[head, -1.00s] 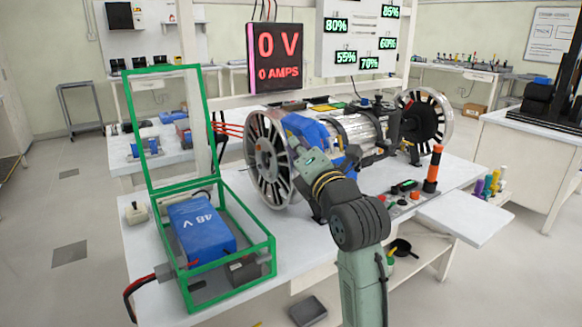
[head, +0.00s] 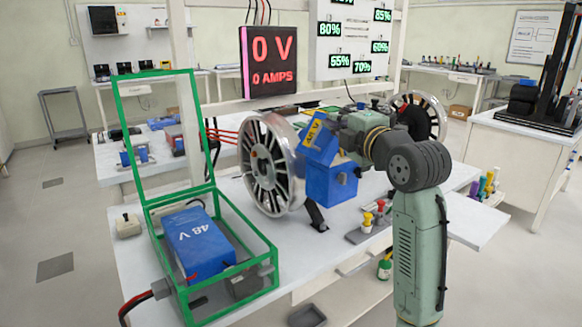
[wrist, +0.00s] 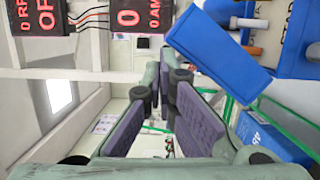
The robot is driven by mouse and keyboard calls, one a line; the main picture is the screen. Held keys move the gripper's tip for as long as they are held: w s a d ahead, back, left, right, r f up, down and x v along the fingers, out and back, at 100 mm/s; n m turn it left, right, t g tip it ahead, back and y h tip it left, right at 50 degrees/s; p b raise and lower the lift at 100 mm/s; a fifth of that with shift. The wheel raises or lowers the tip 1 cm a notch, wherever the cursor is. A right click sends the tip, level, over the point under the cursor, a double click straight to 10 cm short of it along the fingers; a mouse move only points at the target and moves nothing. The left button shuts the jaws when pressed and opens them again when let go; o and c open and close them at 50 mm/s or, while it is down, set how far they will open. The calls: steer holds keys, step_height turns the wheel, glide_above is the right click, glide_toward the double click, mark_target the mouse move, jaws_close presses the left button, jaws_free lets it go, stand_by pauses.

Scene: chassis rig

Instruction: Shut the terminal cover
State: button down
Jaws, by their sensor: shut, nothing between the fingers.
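The terminal cover (head: 320,138) is a blue panel with a yellow label, standing tilted open above the blue terminal box (head: 332,184) beside the spoked wheel. In the wrist view the cover (wrist: 218,52) crosses the upper right, with part of the box (wrist: 292,40) and its terminal posts behind it. My gripper (wrist: 162,85) is shut and empty. In the wrist view its fingers are left of and below the cover, and a gap shows between them and it. In the head view my wrist is right of the cover, and the fingertips are hard to make out.
A green-edged case (head: 212,188) with a raised lid holds a blue 48 V battery (head: 198,243) on the left of the bench. A silver spoked wheel (head: 268,165) stands close to the cover. Coloured knobs (head: 368,217) are at the front right. A 0 V display (head: 268,60) hangs behind.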

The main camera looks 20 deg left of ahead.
steer(key=shift+w+d+f+m+g+h, duration=0.1)
steer(key=shift+w+d+f+m+g, duration=0.15)
steer(key=shift+w+d+f+m, duration=0.7)
steer(key=shift+w+d+f+m+g+h, duration=0.1)
steer(key=shift+w+d+f+m+g, duration=0.35)
steer(key=shift+w+d+m, duration=0.85)
steer(key=shift+w+d+f+m+g+h, duration=0.1)
steer(key=shift+w+d+f+m, duration=0.7)
steer(key=shift+w, duration=0.7)
steer(key=shift+f, duration=0.15)
